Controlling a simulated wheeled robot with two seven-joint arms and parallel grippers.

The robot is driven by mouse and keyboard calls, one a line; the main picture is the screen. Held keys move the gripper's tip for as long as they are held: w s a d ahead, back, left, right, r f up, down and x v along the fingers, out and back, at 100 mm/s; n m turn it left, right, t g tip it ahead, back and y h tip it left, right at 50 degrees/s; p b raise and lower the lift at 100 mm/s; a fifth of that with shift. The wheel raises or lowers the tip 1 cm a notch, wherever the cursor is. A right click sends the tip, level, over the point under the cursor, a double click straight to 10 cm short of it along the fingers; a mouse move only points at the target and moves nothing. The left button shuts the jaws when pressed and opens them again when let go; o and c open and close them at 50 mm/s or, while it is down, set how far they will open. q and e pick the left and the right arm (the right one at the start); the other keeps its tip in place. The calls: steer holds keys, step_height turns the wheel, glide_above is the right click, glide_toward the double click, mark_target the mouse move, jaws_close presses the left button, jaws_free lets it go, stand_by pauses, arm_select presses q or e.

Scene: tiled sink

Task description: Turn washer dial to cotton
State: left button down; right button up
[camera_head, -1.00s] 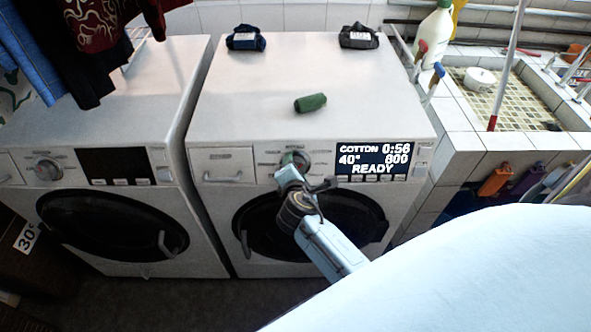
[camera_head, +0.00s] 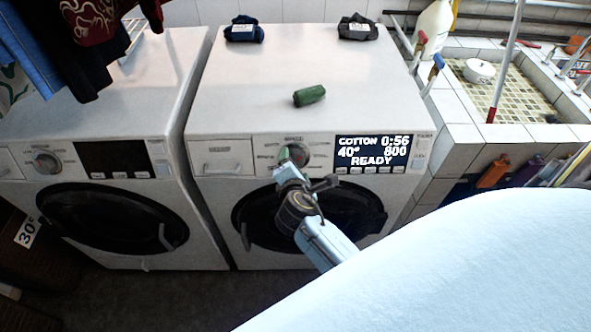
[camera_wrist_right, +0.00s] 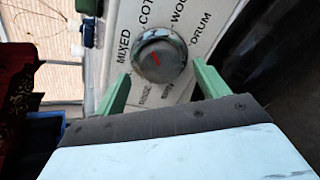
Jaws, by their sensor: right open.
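The right washer (camera_head: 222,120) has a round program dial (camera_head: 297,152) on its front panel. Its display (camera_head: 371,152) reads COTTON 0:56, 40°, 800, READY. My right gripper (camera_head: 290,162) is at the dial in the head view. In the wrist view the right gripper (camera_wrist_right: 161,76) is open, its green fingers apart on either side below the dial, with no clear contact. My left gripper is not in view.
A second washer (camera_head: 60,130) stands at the left. A green rolled cloth (camera_head: 309,95) and two dark folded bundles (camera_head: 244,30) (camera_head: 358,28) lie on the right washer's top. Clothes (camera_head: 85,50) hang at upper left. A tiled sink (camera_head: 465,110) is at the right.

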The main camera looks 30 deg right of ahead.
steer(key=v, duration=1)
steer(key=shift+s, duration=0.35)
steer(key=shift+a, duration=0.15)
